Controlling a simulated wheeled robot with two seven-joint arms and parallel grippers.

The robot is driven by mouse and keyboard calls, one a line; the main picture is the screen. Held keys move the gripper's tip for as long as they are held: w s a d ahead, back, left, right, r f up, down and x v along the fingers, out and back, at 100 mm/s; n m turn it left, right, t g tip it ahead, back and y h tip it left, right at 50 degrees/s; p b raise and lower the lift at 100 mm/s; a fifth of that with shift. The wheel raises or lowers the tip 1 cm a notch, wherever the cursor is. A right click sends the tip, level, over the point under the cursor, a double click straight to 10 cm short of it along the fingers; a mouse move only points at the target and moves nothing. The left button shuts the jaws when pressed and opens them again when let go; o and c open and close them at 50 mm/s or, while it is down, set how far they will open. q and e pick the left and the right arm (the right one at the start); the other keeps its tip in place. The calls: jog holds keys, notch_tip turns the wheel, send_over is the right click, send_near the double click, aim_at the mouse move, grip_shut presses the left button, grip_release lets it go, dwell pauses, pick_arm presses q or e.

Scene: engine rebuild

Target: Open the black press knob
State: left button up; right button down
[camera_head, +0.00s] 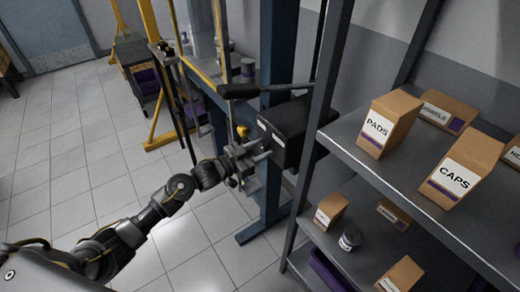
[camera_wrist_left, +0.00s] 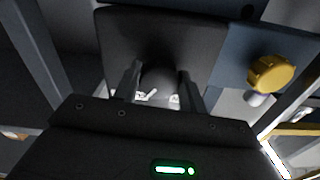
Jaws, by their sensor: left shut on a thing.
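The press has a black box (camera_head: 292,130) on the side of its blue column (camera_head: 277,70). My left gripper (camera_head: 262,150) is at the left face of this box in the head view. In the left wrist view the black press knob (camera_wrist_left: 160,78) is a dark round shape between my two fingers, in front of the dark box face (camera_wrist_left: 200,30). The fingers are shut on it. The knob is hidden behind my gripper in the head view. My right gripper is not in view.
A yellow knob (camera_wrist_left: 270,73) sits beside the box. A long black handle (camera_head: 280,89) runs above it. Grey shelves (camera_head: 440,215) with boxes labelled PADS (camera_head: 388,124) and CAPS (camera_head: 461,170) stand close on the right. The tiled floor (camera_head: 90,150) at the left is mostly clear.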

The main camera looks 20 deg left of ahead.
pick_arm(q)
jog(key=n+p, duration=0.3)
jog(key=shift+r, duration=0.25)
jog(key=n+p, duration=0.3)
jog(key=shift+d+n, duration=0.1)
jog(key=shift+n, duration=0.3)
jog(key=n+p, duration=0.3)
jog(key=n, duration=0.1)
jog(key=shift+s, duration=0.1)
jog(key=shift+f+n+p, duration=0.1)
jog(key=shift+n+p, duration=0.5)
jog(key=shift+n, duration=0.6)
jog(key=o, duration=1)
jog(key=shift+c, duration=0.2)
